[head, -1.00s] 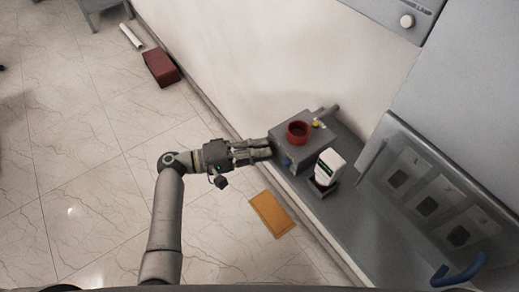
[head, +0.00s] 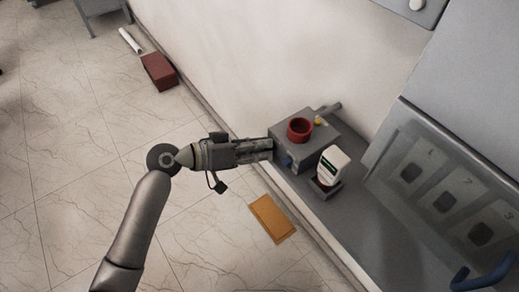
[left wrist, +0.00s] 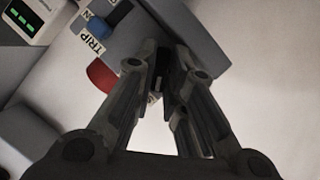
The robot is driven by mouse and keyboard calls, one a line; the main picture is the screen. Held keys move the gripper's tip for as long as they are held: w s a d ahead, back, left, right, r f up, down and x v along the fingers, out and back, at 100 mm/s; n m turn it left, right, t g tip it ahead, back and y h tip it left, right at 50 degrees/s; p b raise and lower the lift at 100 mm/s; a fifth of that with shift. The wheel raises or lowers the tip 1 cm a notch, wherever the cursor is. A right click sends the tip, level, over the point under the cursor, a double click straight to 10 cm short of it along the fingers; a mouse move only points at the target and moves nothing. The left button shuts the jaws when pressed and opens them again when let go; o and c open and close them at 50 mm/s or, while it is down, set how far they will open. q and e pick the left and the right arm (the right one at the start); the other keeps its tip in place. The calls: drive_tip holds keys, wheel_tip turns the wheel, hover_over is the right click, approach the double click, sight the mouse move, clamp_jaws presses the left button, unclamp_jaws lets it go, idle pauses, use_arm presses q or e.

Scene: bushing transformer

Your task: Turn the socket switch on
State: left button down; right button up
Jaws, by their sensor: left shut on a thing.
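A grey box (head: 310,152) stands on the grey ledge by the wall; it also shows in the left wrist view (left wrist: 200,30). My left gripper (head: 268,149) reaches it from the left, with its fingertips at the box's side. In the left wrist view the fingers (left wrist: 172,72) are shut on a small dark part (left wrist: 157,82) of the box, apparently the socket switch, mostly hidden between them. A blue knob (left wrist: 119,14) sits beside a white label reading TRIP (left wrist: 90,41). My right gripper is not in view.
A red ring (head: 300,129) is on top of the box. A white device with a green display (head: 333,165) stands at its right. A glossy panel with several dark squares (head: 443,201) is further right. An orange block (head: 272,218) lies on the floor.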

use_arm(q)
drive_tip(key=shift+s+d+m+t+y+p, duration=0.1)
drive_tip(key=shift+m+t+y+p, duration=0.1)
drive_tip(key=shift+m+t+y, duration=0.75)
drive_tip(key=shift+s+m+t+y+p, duration=0.1)
drive_tip(key=shift+m+t+y+p, duration=0.2)
drive_tip(key=shift+m, duration=1.15)
drive_tip(key=c, duration=1.8)
unclamp_jaws()
drive_tip(key=shift+o, duration=0.2)
drive_tip(key=v, duration=1.2)
